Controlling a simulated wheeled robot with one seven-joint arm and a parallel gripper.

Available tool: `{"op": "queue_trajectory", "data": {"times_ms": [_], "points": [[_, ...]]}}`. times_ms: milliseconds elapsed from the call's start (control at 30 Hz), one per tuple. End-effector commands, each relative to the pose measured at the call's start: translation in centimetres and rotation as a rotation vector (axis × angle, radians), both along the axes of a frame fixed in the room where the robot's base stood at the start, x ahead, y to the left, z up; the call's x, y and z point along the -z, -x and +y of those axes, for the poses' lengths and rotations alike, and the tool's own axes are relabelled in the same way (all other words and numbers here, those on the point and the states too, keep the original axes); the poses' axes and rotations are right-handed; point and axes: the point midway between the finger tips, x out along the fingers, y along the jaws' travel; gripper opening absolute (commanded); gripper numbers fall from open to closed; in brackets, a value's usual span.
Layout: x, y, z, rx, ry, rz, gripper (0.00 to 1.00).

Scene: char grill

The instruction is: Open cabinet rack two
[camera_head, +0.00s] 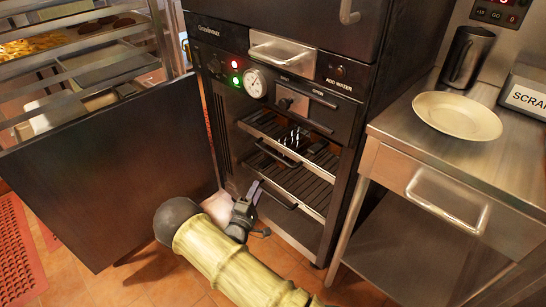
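The dark cabinet (229,125) stands in the middle with its lower compartment open to view. An upper wire rack (262,121) and a lower wire rack (311,190) sit inside, one above the other. Each has a bar handle at its front: the upper handle (277,154) and the lower handle (276,196). Both racks look bare. My gripper (256,190) is low in front of the cabinet, its fingers close to the left end of the lower handle. I cannot tell whether they touch it, or whether they are open or shut.
A large dark door panel (110,170) stands swung out at the left of the opening. A steel table (405,150) with a plate (457,115) and a drawer handle (445,200) stands close at right. Tiled floor shows in front.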

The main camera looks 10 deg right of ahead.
Motion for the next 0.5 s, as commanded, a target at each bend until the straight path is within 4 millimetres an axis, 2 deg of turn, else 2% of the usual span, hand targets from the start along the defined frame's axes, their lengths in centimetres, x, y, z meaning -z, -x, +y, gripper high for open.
{"op": "queue_trajectory", "data": {"times_ms": [500], "points": [[-1.4,-7.2,-4.4,0.001,-0.001,-0.004,0.36]]}}
